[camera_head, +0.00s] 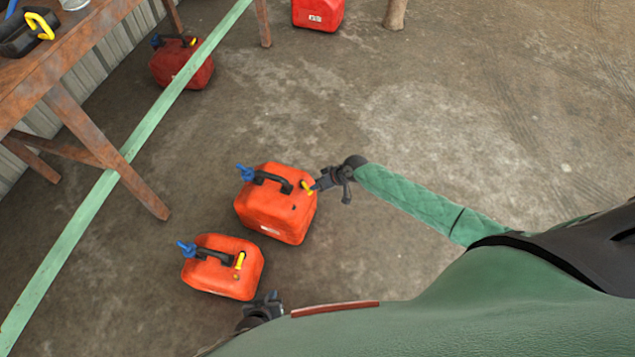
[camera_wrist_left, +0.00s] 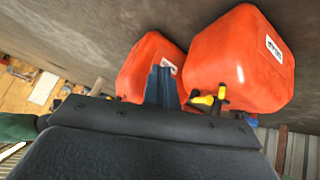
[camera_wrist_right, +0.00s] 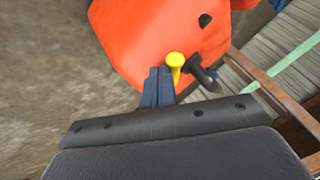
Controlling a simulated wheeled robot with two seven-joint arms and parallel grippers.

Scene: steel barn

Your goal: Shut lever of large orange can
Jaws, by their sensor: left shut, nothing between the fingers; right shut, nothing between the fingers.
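The large orange can (camera_head: 275,215) stands on the floor, with a black handle, a blue spout and a yellow lever (camera_head: 307,187) on top. The lever (camera_wrist_right: 176,64) also shows in the right wrist view, upright in front of the orange body (camera_wrist_right: 160,38). My right gripper (camera_head: 317,184) is shut and empty, right beside the lever; its fingertips (camera_wrist_right: 158,74) appear just left of it. Contact cannot be told. My left gripper (camera_head: 270,299) is shut and empty, low beside the smaller orange can (camera_head: 222,278). Its fingers (camera_wrist_left: 162,72) point at two orange cans in the left wrist view.
The smaller can stands front-left of the large one. A rusty wooden table (camera_head: 75,115) stands at the left, with a red can (camera_head: 172,70) near its legs. Another red can (camera_head: 318,14) is at the top.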

